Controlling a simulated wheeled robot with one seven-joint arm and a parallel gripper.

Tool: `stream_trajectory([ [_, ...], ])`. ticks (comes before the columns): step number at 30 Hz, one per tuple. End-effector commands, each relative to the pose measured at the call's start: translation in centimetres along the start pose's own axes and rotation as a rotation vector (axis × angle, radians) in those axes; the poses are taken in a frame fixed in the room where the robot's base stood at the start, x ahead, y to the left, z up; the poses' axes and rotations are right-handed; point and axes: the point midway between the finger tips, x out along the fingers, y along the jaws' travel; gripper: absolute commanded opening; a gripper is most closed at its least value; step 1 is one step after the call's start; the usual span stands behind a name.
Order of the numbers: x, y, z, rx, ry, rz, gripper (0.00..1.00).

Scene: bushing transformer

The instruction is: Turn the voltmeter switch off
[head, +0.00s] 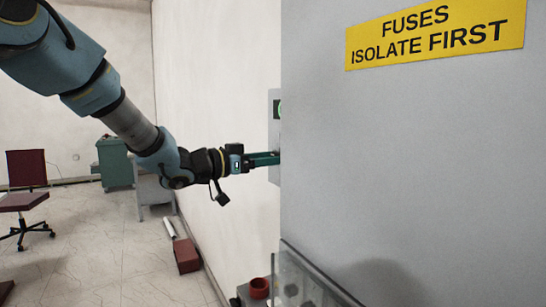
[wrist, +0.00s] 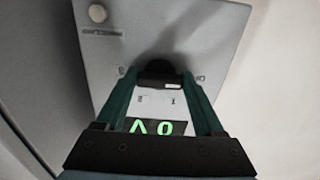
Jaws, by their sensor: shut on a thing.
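The voltmeter switch is a black knob (wrist: 160,72) on a light grey panel (wrist: 118,70) in the wrist view. My gripper (wrist: 160,80) is shut on this knob, with one green finger on each side of it. A green lit readout (wrist: 150,127) shows between the fingers, partly hidden by the gripper body. In the head view my gripper (head: 277,158) reaches to the panel (head: 273,105), which is mostly hidden behind a grey cabinet. The knob is hidden there, and its pointing direction is hard to tell.
The large grey cabinet (head: 400,150) with a yellow sign (head: 436,32) stands close on the right. A round white knob or button (wrist: 97,13) is on the panel's upper left. A red box (head: 186,255), a desk (head: 153,185) and a chair (head: 25,190) stand on the open floor at left.

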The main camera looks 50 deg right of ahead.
Motion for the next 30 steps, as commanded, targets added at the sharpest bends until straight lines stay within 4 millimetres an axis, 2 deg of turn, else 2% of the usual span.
stream_trajectory([
  [10,0.0,0.0,0.2,-0.006,-0.003,0.0,0.14],
  [11,0.0,0.0,0.2,-0.006,-0.003,-0.001,0.73],
  [18,0.0,0.0,0.1,-0.003,-0.002,0.0,1.0],
  [26,-0.1,0.0,0.1,-0.002,-0.001,0.0,1.0],
  [30,-1.4,-0.1,0.3,0.001,-0.001,-0.002,1.0],
])
